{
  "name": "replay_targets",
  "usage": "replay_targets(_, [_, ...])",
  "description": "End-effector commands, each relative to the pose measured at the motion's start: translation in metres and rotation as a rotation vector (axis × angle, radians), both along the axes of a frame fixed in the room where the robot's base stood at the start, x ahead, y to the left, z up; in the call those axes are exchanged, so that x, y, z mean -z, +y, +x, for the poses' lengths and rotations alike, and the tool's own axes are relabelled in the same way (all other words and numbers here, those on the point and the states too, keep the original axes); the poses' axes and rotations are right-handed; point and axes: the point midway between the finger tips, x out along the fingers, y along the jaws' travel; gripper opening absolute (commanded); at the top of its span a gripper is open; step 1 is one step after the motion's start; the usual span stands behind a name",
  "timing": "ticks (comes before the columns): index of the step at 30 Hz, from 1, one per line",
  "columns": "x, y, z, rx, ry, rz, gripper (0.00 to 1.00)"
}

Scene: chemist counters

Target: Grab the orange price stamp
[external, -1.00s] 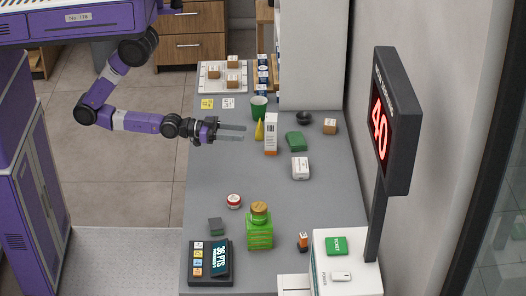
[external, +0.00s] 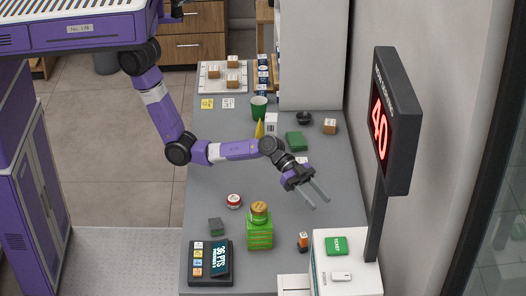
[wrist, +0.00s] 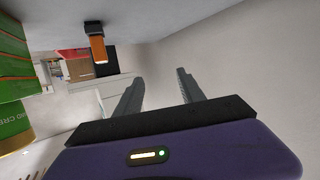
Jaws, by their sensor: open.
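The orange price stamp (external: 303,242) is small, with a dark top, and stands on the grey counter between the green jar and the white machine. In the wrist view the orange stamp (wrist: 98,45) shows at the upper left, beyond the fingertips. My gripper (external: 321,203) is open and empty above the counter, behind the stamp in the external view and apart from it. Its two fingers (wrist: 160,80) spread in the wrist view with nothing between them.
A green jar with a cork-coloured lid (external: 259,229) stands left of the stamp. A white machine (external: 347,265) with a green ticket is at its right, under the display post (external: 374,220). A red-and-white tin (external: 234,201) is further left. The counter's left middle (external: 215,170) is clear.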

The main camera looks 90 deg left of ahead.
Motion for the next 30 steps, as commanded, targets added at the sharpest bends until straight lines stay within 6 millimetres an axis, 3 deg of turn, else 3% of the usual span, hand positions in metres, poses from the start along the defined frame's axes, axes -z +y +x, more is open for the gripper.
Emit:
replay_targets(1, [-0.002,-0.017,-0.002,0.070,0.009,0.008,0.46])
replay_targets(3, [0.006,-0.029,-0.013,0.164,0.023,0.031,0.46])
replay_targets(6, [0.027,-0.037,-0.037,0.280,0.043,0.063,0.46])
replay_targets(11, [0.035,-0.042,-0.060,0.400,0.012,0.105,0.46])
replay_targets(23, [0.048,-0.072,-0.055,0.413,-0.009,0.118,0.46])
replay_targets(30, [0.061,-0.102,-0.051,0.412,-0.008,0.117,0.46])
